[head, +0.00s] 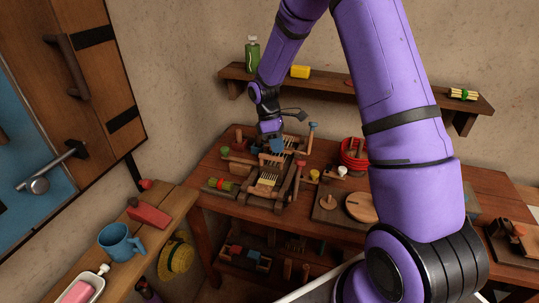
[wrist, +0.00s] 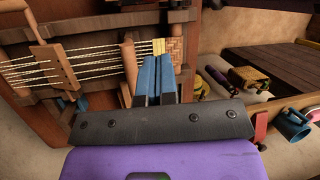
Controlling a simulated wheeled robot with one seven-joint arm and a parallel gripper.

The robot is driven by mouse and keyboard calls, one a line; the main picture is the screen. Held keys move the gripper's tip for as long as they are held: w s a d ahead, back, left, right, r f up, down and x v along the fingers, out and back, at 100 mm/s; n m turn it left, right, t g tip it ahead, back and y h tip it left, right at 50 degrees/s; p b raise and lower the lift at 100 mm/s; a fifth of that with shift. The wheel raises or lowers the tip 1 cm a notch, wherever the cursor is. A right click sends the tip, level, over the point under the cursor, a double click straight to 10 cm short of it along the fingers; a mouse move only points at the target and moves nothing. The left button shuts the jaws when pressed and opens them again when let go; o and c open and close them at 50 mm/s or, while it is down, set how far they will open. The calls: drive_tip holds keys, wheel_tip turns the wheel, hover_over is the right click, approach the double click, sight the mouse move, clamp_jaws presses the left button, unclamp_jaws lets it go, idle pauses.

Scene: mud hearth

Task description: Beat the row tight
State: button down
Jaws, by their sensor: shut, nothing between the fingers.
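A small wooden loom (head: 289,188) stands on the table, with pale warp cords (wrist: 105,56) stretched across it. In the wrist view a wooden bar (wrist: 57,68) with a handle stands across the cords at the left. My gripper (wrist: 156,60) has blue fingers, shut together and empty. Its tips appear close to the yellow band; whether they touch it I cannot tell. In the head view my gripper (head: 277,146) is over the far part of the loom, partly hiding it.
A red bowl (head: 354,154) and a round wooden board (head: 361,207) stand right of the loom. A green-and-red bundle (head: 222,185) lies left of it. A wall shelf (head: 390,94) runs behind. A side bench holds a blue mug (head: 118,242).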

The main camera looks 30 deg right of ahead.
drive_tip(key=s+a+f+n+h, duration=0.2)
drive_tip(key=s+f+n+h, duration=0.2)
drive_tip(key=s+h, duration=0.3)
drive_tip(key=n+t+h, duration=0.3)
drive_tip(key=n+t, duration=0.9)
drive_tip(key=t, duration=0.3)
approach(270, 159)
drive_tip(key=x, duration=0.7)
drive_tip(key=shift+w+d, duration=0.2)
drive_tip(key=shift+w, duration=0.05)
drive_tip(key=r+x, duration=0.1)
drive_tip(key=x, duration=0.6)
drive_tip(key=shift+w+d+r, duration=0.2)
drive_tip(key=shift+d+r, duration=0.05)
drive_tip(key=shift+d, duration=0.05)
